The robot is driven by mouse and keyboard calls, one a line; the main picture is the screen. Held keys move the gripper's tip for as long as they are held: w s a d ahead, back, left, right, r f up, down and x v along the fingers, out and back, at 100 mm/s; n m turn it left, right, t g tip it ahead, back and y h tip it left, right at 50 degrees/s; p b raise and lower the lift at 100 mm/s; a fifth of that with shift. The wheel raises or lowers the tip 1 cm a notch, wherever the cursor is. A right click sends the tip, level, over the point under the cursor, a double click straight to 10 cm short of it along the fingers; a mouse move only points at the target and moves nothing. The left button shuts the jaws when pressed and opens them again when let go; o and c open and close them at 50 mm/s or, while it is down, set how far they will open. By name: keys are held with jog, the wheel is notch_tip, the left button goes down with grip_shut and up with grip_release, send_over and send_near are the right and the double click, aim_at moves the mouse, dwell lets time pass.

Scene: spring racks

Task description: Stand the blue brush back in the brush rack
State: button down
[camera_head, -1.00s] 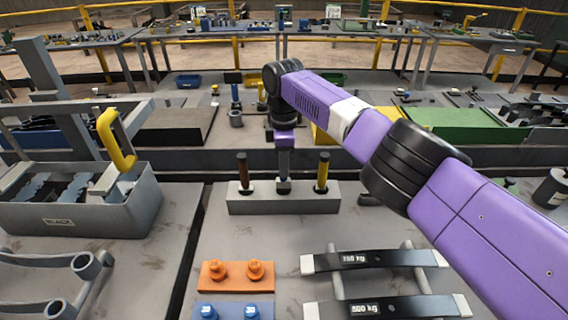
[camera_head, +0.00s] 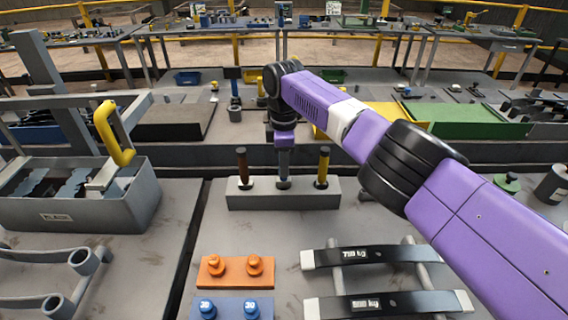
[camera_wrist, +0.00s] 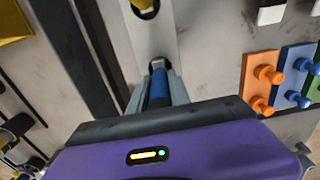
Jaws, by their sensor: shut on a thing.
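The brush rack (camera_head: 262,201) is a long pale grey block on the bench. A brown-handled brush (camera_head: 242,165) stands in its left place and a yellow-handled brush (camera_head: 323,165) in its right place. My gripper (camera_head: 284,182) points down at the middle place between them. In the wrist view my gripper (camera_wrist: 157,88) is shut on the blue brush (camera_wrist: 158,88), whose handle lies between the two fingers. The brush's lower end meets a dark collar at the rack (camera_wrist: 150,38). How deep it sits is hidden.
Orange (camera_head: 232,270) and blue (camera_head: 232,309) peg blocks lie in front of the rack. Dark leaf springs (camera_head: 376,256) rest on a stand at right front. A grey bin (camera_head: 80,215) with a yellow handle stands at left. Bare bench surrounds the rack's front.

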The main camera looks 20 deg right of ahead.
jog(key=shift+f+b, duration=0.4)
jog(key=shift+f, duration=0.25)
jog(key=c, duration=0.6)
grip_release()
jog(key=shift+c, duration=0.2)
jog(key=shift+r, duration=0.1)
jog(key=shift+r+p, duration=2.75)
jog(key=shift+r, duration=0.75)
